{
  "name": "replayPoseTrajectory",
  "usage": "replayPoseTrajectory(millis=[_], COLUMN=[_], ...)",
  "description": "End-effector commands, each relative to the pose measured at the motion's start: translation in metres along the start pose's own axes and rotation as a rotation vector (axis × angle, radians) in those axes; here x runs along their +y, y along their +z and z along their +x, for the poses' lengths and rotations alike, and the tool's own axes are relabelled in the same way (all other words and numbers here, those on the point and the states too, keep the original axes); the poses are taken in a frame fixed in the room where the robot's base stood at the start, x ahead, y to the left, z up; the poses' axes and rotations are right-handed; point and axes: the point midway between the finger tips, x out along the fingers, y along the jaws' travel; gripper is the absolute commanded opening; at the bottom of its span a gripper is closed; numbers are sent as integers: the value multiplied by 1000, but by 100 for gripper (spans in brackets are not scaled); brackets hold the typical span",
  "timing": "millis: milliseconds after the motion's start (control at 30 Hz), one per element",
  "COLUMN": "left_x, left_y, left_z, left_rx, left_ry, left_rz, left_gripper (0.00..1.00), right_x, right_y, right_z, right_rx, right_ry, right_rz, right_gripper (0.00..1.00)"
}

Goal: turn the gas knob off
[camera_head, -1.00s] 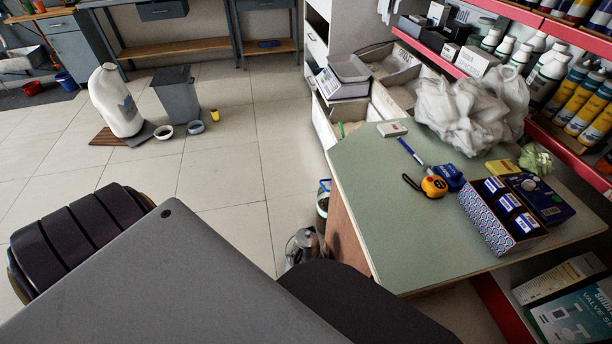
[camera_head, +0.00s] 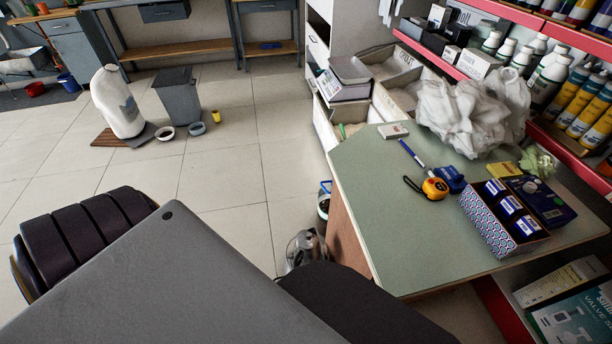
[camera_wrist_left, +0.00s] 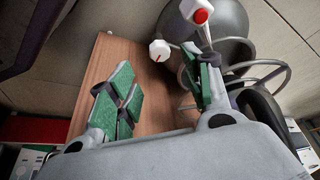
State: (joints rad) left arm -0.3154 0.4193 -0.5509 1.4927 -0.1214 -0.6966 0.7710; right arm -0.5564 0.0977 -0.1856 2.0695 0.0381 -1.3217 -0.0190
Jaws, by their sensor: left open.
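In the left wrist view a white, many-sided knob (camera_wrist_left: 160,50) with a red mark on its face shows just beyond the fingertips. Beside it, at the top, is a white fitting with a round red part (camera_wrist_left: 201,15). The knob lies ahead of the gap, apart from the left finger; contact with the right finger cannot be told. The head view shows neither knob nor gripper. My right gripper is out of view.
A brown wooden panel (camera_wrist_left: 150,112) lies behind the fingers. In the head view a green-topped counter (camera_head: 390,215) holds a tape measure (camera_head: 435,188), a patterned box (camera_head: 492,222) and white bags (camera_head: 470,115). Tiled floor at left is mostly clear.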

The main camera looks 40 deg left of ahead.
Motion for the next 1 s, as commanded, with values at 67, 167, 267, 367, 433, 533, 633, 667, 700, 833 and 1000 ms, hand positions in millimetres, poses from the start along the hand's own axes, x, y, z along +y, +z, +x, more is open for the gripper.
replayPoseTrajectory(millis=[67,167,267,367,433,533,633,667,700,833,1000], left_x=[0,0,0,0,0,0,0,0,0,0,0], left_y=[1,1,1,1,1,0,0,0,0,0,0], left_z=[-7,-14,-22,-29,-33,-36,-38,-39,-39,-39,-39], left_rx=[0,0,0,0,-1,0,0,0,0,0,0], left_ry=[1,0,0,1,1,0,1,1,1,0,0], left_rz=[0,0,0,0,0,0,0,0,0,0,0], left_gripper=[50,50,50,50,50,50,50,50,50,50,50], right_x=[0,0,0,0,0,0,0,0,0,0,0], right_y=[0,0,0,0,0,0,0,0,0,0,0], right_z=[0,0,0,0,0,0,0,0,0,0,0], right_rx=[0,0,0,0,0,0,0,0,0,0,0], right_ry=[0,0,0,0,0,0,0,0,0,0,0], right_rz=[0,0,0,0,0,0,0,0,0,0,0], right_gripper=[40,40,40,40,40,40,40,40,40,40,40])
